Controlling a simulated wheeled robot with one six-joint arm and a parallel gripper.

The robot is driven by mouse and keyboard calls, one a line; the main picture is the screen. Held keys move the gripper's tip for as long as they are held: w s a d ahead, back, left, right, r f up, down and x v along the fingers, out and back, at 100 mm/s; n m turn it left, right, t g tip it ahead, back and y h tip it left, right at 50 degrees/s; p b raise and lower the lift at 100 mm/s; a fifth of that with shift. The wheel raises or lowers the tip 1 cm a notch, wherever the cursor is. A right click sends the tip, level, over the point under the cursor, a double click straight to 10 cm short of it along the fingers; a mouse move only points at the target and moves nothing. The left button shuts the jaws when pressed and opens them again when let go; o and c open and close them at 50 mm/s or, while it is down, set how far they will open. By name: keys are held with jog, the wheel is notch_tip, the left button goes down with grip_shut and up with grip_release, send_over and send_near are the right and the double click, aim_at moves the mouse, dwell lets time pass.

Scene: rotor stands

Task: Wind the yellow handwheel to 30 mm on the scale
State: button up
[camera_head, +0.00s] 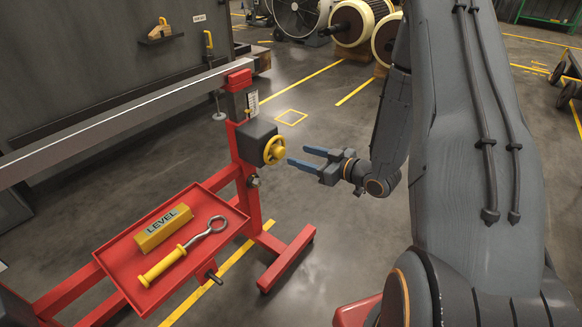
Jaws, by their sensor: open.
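The yellow handwheel (274,150) sits on a dark gearbox (252,138) on the red stand (243,175). A small light scale (252,103) with dark marks is on the post above it; its reading is too small to tell. My gripper (297,158) is open, with two blue fingers pointing left at the handwheel. The fingertips are close to the wheel's right side; I cannot tell whether they touch it. Nothing shows between the fingers.
A red tray (207,258) on the stand holds a yellow level (163,229) and a yellow-handled hook tool (182,251). A long grey beam (120,122) runs left from the post. The stand's red foot (287,262) reaches right. Floor behind my gripper is clear.

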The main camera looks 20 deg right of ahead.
aim_at(283, 153)
jog(key=shift+w+a+f+t+y+b, duration=0.1)
jog(key=shift+w+a+t+y+b, duration=0.15)
jog(key=shift+w+a+y, duration=0.4)
jog(key=shift+w+a+f+t+y+b, duration=0.15)
jog(key=shift+w+a+t+b, duration=0.25)
jog(key=shift+a, duration=0.5)
jog(key=shift+w+a+f+t+y+b, duration=0.15)
jog(key=shift+w+a+y, duration=0.25)
jog(key=shift+w+a, duration=0.35)
jog(key=shift+s, duration=0.1)
jog(key=shift+c, duration=0.5)
jog(key=c, duration=0.9)
